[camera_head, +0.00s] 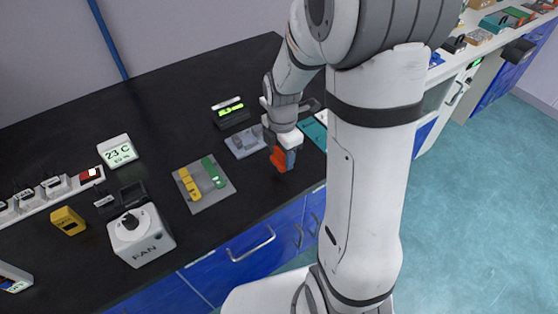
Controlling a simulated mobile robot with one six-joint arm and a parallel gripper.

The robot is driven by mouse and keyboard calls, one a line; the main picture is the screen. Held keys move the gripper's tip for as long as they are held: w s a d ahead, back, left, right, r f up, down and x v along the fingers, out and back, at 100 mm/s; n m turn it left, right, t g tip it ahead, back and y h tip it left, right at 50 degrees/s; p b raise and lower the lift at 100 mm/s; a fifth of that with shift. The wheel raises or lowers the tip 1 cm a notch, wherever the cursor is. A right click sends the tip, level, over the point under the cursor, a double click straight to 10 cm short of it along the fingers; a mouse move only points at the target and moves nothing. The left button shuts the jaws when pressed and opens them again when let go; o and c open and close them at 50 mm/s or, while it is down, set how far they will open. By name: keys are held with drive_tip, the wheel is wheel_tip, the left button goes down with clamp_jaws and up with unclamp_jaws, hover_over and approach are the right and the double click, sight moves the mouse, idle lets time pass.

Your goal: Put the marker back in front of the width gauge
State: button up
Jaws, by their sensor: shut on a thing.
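My gripper (283,153) points down over the front right part of the black bench. It is shut on a red-orange piece (278,160), which I take to be the marker. A blue-grey part shows right beside it, and the fingers hide some of the piece. I cannot tell whether its lower end touches the bench. A black box with a green lit display (231,112) stands behind and to the left. A low grey fixture (243,143) lies just left of my gripper. I cannot tell which of these two is the width gauge.
A grey plate (205,198) with a yellow piece (188,184) and a green piece (213,172) lies to the left. A white fan box (140,243) and a 23 C display (118,151) stand further left. A teal item (314,132) lies behind my arm, partly hidden.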

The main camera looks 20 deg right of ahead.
sight(282, 162)
drive_tip(key=shift+f, duration=1.7)
drive_tip(key=shift+f, duration=0.15)
drive_tip(key=o, duration=0.8)
drive_tip(key=shift+s, duration=0.1)
